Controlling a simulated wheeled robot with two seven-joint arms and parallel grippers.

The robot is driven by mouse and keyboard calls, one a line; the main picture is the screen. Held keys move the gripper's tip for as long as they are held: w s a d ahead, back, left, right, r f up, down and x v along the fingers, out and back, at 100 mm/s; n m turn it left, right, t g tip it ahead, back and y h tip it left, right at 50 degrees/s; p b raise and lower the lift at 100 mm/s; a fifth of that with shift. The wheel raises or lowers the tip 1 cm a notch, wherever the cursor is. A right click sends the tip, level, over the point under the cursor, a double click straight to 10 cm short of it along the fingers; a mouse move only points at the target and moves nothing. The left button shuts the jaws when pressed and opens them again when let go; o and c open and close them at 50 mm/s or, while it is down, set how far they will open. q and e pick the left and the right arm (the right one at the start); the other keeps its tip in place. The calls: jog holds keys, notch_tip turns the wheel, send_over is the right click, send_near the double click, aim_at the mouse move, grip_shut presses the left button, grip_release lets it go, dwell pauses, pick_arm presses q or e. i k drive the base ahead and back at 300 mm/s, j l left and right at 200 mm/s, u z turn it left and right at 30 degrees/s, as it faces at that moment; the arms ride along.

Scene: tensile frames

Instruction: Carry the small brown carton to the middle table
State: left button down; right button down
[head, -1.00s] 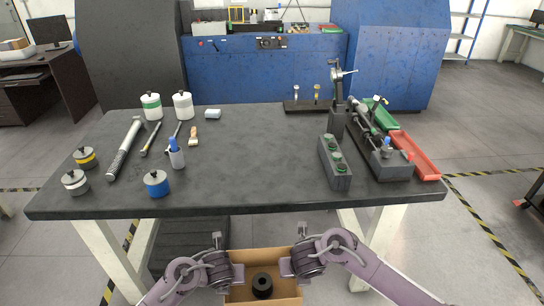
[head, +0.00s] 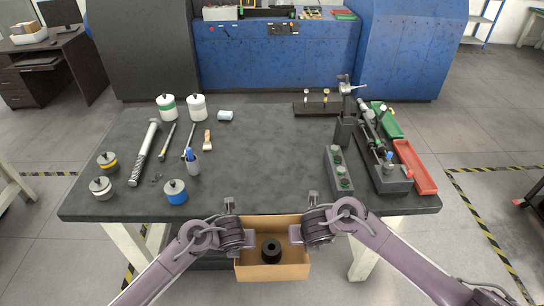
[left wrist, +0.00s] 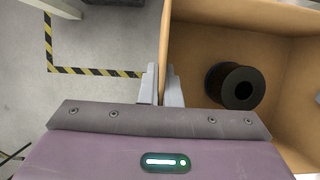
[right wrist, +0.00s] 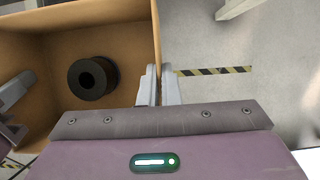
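The small brown carton (head: 288,272) is open at the top and hangs in front of the near edge of the dark table (head: 270,170), with a black spool (head: 271,252) inside. My left gripper (head: 240,238) is shut on its left wall; in the left wrist view the fingers (left wrist: 160,88) pinch the wall (left wrist: 182,50). My right gripper (head: 304,234) is shut on the right wall; in the right wrist view its fingers (right wrist: 157,88) sit either side of that wall (right wrist: 140,60). The carton looks level. Its underside is hidden.
The tabletop's middle and front are clear.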

aim_at(272, 165)
jog(key=i, duration=1.35)
